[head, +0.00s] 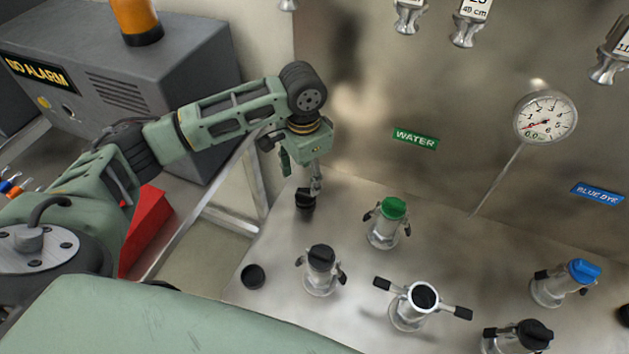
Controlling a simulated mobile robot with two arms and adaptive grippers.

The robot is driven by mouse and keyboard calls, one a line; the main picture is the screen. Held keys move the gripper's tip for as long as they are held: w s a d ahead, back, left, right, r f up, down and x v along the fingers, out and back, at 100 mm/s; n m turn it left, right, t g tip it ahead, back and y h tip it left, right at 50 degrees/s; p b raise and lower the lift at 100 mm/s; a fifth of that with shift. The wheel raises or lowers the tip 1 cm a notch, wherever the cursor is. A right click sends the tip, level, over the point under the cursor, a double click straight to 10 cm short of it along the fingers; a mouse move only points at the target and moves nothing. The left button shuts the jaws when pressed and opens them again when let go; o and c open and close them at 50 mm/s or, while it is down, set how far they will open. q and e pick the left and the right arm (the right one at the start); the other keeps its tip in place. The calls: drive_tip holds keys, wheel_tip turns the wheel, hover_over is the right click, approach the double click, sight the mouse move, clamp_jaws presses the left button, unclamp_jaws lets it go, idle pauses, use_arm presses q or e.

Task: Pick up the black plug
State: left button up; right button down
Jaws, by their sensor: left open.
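A small black plug (305,201) stands on the steel table near its back left edge. My left gripper (316,184) points down just above and slightly right of this plug. The jaws are open, and I cannot tell whether a fingertip touches the plug. Another round black piece (253,276) lies on the table at the front left; I cannot tell whether it is also a plug. My right gripper is out of view.
Metal fittings with side levers stand on the table (265,240): black-capped (321,258), green-capped (390,222), open-topped (418,306), blue-capped (565,282) and another black-capped (518,337). A steel wall with a gauge (545,117) rises behind. A grey box (115,85) stands left.

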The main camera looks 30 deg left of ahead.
sight(306, 192)
use_arm(q)
drive_tip(key=shift+s+f, duration=0.2)
drive_tip(key=shift+f, duration=0.45)
drive_tip(key=shift+s+f, duration=0.2)
drive_tip(key=shift+f, duration=0.4)
wheel_tip(306, 192, down, 5)
drive_tip(key=shift+w+d+r+p, duration=0.15)
drive_tip(key=shift+r+p, duration=0.05)
drive_tip(key=shift+p, duration=0.6)
drive_tip(key=shift+f, duration=0.2)
drive_tip(key=c, duration=1.1)
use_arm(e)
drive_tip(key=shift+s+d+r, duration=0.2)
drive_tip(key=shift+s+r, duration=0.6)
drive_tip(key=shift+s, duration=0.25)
use_arm(q)
drive_tip(key=shift+r, duration=0.15)
drive_tip(key=shift+c, duration=0.2)
